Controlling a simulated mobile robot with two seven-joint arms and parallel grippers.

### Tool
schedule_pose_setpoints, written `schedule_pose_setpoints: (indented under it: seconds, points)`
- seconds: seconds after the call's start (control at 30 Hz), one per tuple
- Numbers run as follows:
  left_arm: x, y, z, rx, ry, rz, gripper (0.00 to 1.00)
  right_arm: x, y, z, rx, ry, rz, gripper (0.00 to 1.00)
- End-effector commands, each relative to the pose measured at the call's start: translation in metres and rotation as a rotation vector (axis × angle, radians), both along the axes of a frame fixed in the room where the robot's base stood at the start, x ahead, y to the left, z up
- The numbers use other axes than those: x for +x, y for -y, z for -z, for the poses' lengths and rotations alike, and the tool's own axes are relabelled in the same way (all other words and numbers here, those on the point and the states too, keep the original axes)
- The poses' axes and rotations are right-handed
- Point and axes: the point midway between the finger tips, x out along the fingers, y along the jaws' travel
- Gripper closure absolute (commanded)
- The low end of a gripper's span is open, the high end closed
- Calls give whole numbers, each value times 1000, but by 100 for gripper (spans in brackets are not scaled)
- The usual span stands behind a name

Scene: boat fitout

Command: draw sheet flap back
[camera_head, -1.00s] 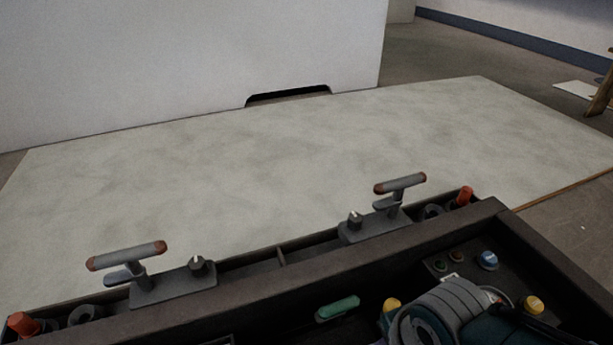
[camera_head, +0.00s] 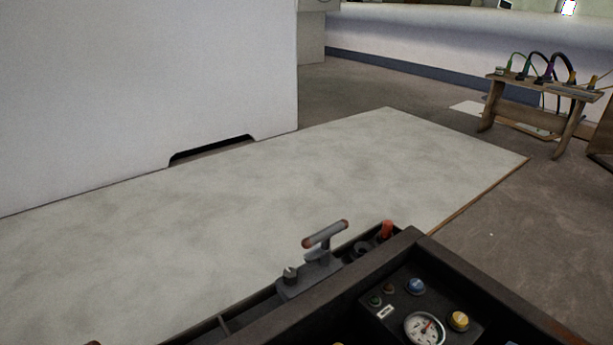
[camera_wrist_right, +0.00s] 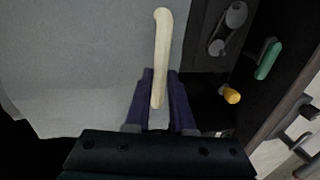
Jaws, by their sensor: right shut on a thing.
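My right gripper (camera_wrist_right: 159,88) shows in the right wrist view, its purple fingers shut on a pale wooden bar (camera_wrist_right: 162,40) that sticks out beyond the fingertips. A plain grey surface (camera_wrist_right: 75,60) fills the left of that view, beside and behind the bar; it has a curved lower edge. I cannot tell whether the bar is joined to it. In the head view a large pale mottled sheet (camera_head: 290,195) lies flat on the floor. Neither gripper shows in the head view, and my left gripper is in no view.
A white block (camera_head: 140,90) with a dark slot at its base stands behind the sheet. A dark console (camera_head: 420,280) with knobs, a gauge and a T-handle (camera_head: 325,235) fills the front. A wooden stand (camera_head: 540,95) with coloured cables is at the right. Brown floor lies open between.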

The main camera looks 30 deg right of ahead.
Motion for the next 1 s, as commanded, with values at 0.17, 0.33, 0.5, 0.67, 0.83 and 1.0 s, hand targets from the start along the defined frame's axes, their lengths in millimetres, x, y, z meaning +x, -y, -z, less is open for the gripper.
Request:
schedule_pose_setpoints:
  seconds: [0.17,0.33,0.5,0.67,0.83,1.0]
  points:
    - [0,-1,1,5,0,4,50,-2,0,1,0,-6,0,64]
    - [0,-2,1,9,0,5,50,-1,0,1,-1,-4,0,48]
    - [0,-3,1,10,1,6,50,-1,0,1,-1,-3,0,48]
    - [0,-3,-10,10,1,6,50,-2,0,-10,0,-3,0,48]
    - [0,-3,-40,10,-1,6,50,-8,0,-41,0,-3,2,48]
    - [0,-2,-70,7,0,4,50,-14,0,-72,0,-4,1,48]
